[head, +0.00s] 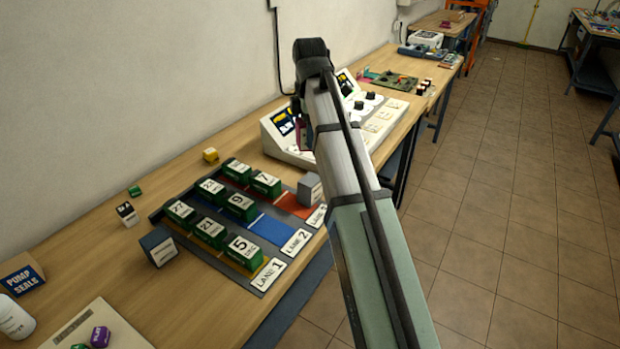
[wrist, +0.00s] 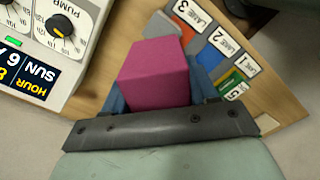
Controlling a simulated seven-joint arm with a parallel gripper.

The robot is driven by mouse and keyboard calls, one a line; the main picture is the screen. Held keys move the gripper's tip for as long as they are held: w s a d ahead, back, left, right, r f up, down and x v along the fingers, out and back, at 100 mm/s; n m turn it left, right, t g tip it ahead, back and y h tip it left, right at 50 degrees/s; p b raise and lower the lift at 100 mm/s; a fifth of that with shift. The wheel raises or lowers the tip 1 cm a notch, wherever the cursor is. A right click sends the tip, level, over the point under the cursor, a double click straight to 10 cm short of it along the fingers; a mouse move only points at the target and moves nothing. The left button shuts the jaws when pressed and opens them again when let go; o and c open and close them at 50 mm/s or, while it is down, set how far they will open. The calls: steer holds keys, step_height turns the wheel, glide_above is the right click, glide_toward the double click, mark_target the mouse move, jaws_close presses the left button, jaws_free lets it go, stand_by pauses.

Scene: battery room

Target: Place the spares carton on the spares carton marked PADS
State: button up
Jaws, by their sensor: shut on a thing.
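My gripper (wrist: 158,92) is shut on a plain magenta box (wrist: 155,75), with a blue finger on each side of it. No label shows on the box faces in the wrist view. In the head view my arm hides most of the gripper, and a sliver of magenta (head: 304,134) shows beside it, above the white console. A box lettered like PUMP SEALS (head: 22,274) stands at the far left of the bench. A grey box (head: 158,247) with a small unreadable label stands left of the lanes. I cannot read PADS anywhere.
A lane board (head: 268,229) carries several green numbered blocks, and a grey block (head: 310,187) stands at lane 3. The white console (head: 290,140) with knobs and displays is close to my gripper. Small cubes and a white bottle (head: 14,318) stand on the bench's left.

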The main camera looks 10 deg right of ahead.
steer(key=shift+s+f, duration=0.2)
steer(key=shift+s, duration=0.15)
steer(key=shift+f, duration=4.75)
steer(key=shift+f, duration=0.45)
steer(key=o, duration=1.2)
step_height(320, 180, up, 13)
steer(key=shift+w+f, duration=0.1)
